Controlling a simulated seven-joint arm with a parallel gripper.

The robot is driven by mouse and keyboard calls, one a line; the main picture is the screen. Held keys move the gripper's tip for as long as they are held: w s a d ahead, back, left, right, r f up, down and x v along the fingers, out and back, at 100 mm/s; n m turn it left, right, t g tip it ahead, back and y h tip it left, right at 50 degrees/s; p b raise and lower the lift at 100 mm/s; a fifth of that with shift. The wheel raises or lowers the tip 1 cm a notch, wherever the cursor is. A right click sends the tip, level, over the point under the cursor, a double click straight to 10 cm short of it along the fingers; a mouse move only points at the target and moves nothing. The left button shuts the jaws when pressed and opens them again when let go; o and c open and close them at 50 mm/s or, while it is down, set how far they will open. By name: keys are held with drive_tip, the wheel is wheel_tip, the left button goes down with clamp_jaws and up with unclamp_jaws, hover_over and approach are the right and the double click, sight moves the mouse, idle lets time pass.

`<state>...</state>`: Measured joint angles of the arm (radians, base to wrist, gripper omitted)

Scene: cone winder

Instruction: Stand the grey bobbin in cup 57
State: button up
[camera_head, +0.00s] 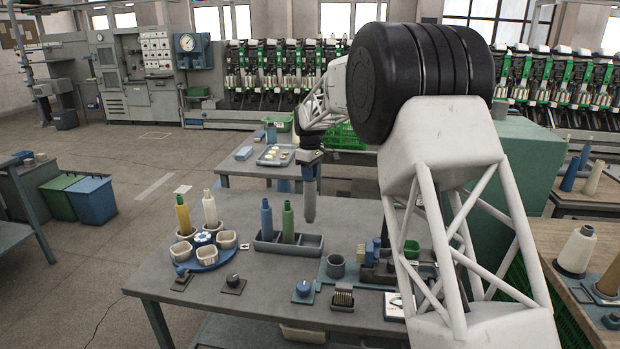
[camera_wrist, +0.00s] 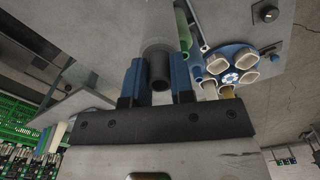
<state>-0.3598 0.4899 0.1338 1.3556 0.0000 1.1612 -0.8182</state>
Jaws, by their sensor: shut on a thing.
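My gripper (camera_head: 309,163) is shut on the grey bobbin (camera_head: 309,203), which hangs upright above the bench, behind the rack. In the wrist view the bobbin (camera_wrist: 158,68) sits between the two blue fingers of my gripper (camera_wrist: 158,85). A round blue holder (camera_head: 207,257) at the bench's left carries several cream cups. A yellow bobbin (camera_head: 183,214) and a cream bobbin (camera_head: 210,210) stand in its rear cups. The front cups, such as the right one (camera_head: 226,239), look empty. The cup numbers are too small to read, so I cannot tell which cup is 57.
A dark rack (camera_head: 268,245) holds a blue bobbin (camera_head: 266,219) and a green bobbin (camera_head: 288,221) upright; its right part looks empty. Knob boxes (camera_head: 233,285) stand at the front. A grey pot (camera_head: 336,266) and several small items crowd the right.

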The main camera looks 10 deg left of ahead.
drive_tip(key=shift+r, duration=1.9)
drive_tip(key=shift+d, duration=0.1)
